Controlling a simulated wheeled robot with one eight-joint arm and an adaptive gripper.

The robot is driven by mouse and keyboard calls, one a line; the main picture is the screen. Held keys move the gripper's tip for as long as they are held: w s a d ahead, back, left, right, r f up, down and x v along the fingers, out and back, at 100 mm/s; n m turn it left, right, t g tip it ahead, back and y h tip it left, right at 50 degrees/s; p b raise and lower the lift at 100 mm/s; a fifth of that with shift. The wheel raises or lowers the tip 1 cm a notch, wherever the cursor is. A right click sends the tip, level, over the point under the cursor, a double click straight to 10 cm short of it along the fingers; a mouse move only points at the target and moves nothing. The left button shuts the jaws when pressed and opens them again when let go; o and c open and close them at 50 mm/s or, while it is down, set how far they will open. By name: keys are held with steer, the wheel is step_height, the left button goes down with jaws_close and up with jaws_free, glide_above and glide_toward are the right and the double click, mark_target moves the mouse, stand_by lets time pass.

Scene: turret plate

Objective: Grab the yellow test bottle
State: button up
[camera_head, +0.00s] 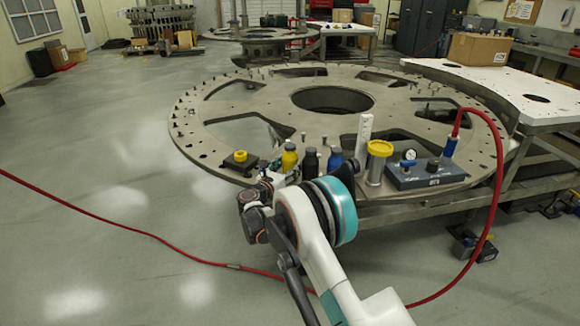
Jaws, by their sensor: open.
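The yellow test bottle (289,158) has a dark cap and stands upright near the front edge of the round metal turret plate (250,96). A black bottle (310,163) and a blue bottle (335,160) stand in a row to its right. My gripper (268,181) is just in front of and below the yellow bottle in the picture, at the plate's edge. It is small and partly hidden by my wrist. It is open, with the yellow bottle apart from its grasp as far as I can see. The bottle's lower part is partly covered.
A yellow-topped black block (240,159) sits left of the bottles. A red hose (130,230) crosses the floor.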

steer(key=c, duration=1.1)
